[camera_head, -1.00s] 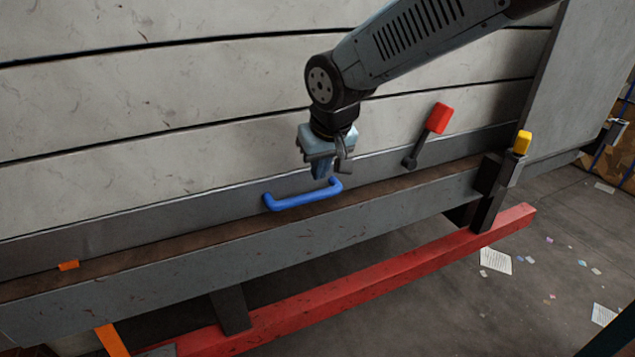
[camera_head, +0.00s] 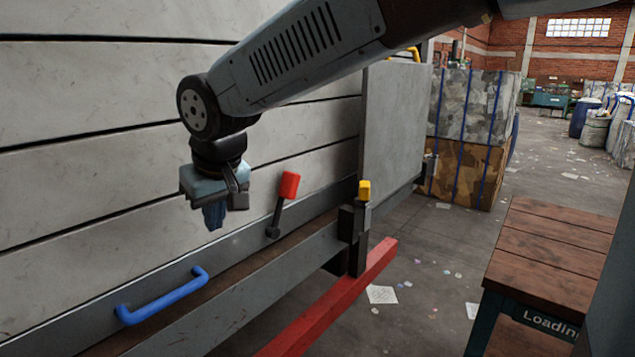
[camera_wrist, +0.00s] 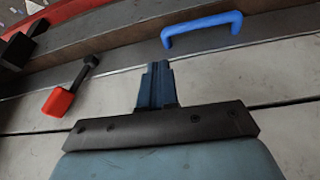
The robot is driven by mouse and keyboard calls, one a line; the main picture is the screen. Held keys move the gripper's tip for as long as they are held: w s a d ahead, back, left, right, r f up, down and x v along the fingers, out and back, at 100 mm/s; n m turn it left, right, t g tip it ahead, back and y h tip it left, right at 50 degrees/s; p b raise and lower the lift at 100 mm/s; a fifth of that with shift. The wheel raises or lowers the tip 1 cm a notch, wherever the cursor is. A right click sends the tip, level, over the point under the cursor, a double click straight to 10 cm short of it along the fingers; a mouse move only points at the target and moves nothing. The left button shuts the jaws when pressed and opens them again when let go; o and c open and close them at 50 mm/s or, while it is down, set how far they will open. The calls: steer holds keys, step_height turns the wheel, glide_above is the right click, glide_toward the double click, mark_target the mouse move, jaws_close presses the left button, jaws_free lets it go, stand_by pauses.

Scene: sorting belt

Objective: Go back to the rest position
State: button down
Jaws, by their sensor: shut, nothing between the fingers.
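My gripper (camera_head: 214,215) is shut and empty, its fingers pointing down in front of the grey panelled wall (camera_head: 90,110). In the head view it hangs above and to the right of the blue handle (camera_head: 162,298), apart from it. In the wrist view the closed fingers (camera_wrist: 157,85) stand together with nothing between them, and the blue handle (camera_wrist: 202,31) lies beyond their tips, a little to the right. The red-knobbed lever (camera_head: 284,203) is to the right of my gripper in the head view; it also shows at left in the wrist view (camera_wrist: 70,88).
A yellow-topped latch post (camera_head: 363,191) stands on the rail, with a red beam (camera_head: 350,290) below. A wooden loading table (camera_head: 550,255) is at right. Compressed bales (camera_head: 472,130) stand at the back. The floor between holds scattered paper.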

steer(key=w+d+r+m+t+h, duration=0.1)
steer(key=w+d+m, duration=0.1)
steer(key=d, duration=1)
steer(key=w+d+r+m+t+h, duration=0.1)
steer(key=w+d+r+m, duration=0.1)
steer(key=d, duration=0.9)
steer(key=s+d+f+m, duration=0.1)
steer(key=s+d+m, duration=0.1)
steer(key=d, duration=0.4)
steer(key=s+d+f+m, duration=0.1)
steer(key=s+d+m, duration=0.1)
steer(key=s+d, duration=0.2)
steer(key=s+d+f+m+h, duration=0.1)
steer(key=s+d, duration=0.3)
steer(key=d, duration=0.6)
steer(key=shift+d+f+m, duration=0.25)
steer(key=shift+m, duration=0.15)
